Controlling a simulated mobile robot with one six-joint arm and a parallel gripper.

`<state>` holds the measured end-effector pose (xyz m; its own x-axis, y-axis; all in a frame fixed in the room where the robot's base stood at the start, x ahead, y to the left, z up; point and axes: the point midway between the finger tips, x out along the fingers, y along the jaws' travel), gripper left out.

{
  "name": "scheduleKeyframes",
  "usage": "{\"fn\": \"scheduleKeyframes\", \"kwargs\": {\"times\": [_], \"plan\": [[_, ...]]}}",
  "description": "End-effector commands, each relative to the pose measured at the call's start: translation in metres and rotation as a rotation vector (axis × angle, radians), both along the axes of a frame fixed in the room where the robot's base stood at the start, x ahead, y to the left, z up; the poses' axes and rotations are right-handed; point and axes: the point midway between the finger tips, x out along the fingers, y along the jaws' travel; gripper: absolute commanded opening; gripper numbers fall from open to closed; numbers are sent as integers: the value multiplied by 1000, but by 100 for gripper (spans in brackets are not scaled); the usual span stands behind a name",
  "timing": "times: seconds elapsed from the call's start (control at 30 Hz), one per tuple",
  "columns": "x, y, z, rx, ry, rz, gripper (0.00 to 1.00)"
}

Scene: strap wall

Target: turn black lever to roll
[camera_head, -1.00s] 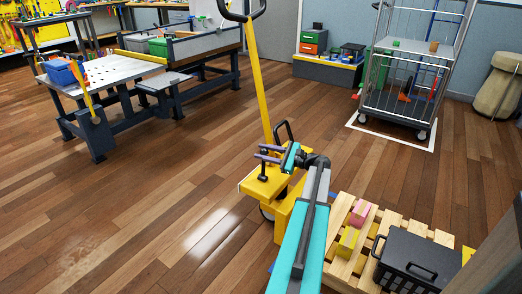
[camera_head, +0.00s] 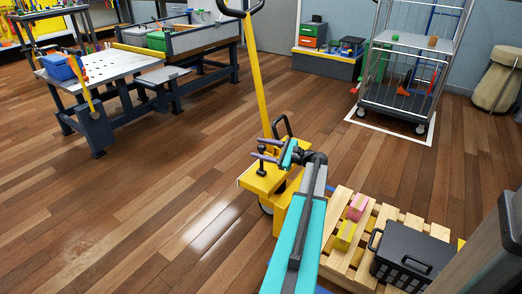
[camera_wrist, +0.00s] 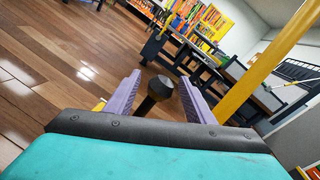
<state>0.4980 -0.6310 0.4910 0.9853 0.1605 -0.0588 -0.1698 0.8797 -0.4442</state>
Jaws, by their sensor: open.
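The yellow pallet truck (camera_head: 262,182) stands mid-floor with its tall yellow handle (camera_head: 257,80) rising at the back. The black lever (camera_wrist: 157,92), with a round dark knob, shows in the wrist view between my two purple fingers. In the head view, the lever (camera_head: 262,170) stands on the truck's yellow body, partly hidden by my fingers. My gripper (camera_wrist: 160,80) is open, with one finger on each side of the knob and visible gaps. It also shows in the head view (camera_head: 262,150), reaching over the truck from the right. The lever's marked positions cannot be read.
A wooden pallet (camera_head: 338,248) lies at lower right, carrying a black crate (camera_head: 405,262), a pink block (camera_head: 357,206) and a yellow block (camera_head: 345,236). A workbench (camera_head: 110,68) stands at the left and a wire cage trolley (camera_head: 398,100) at the back right. The floor at left is clear.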

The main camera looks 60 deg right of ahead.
Motion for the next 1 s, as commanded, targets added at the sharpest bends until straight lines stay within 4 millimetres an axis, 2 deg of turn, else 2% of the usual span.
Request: {"fn": "scheduleKeyframes", "kwargs": {"times": [0.17,0.37,1.0], "plan": [[-3,-1,1,0,0,-1,49],[-17,-4,3,1,0,-2,49],[-114,-19,8,1,0,-2,49]]}}
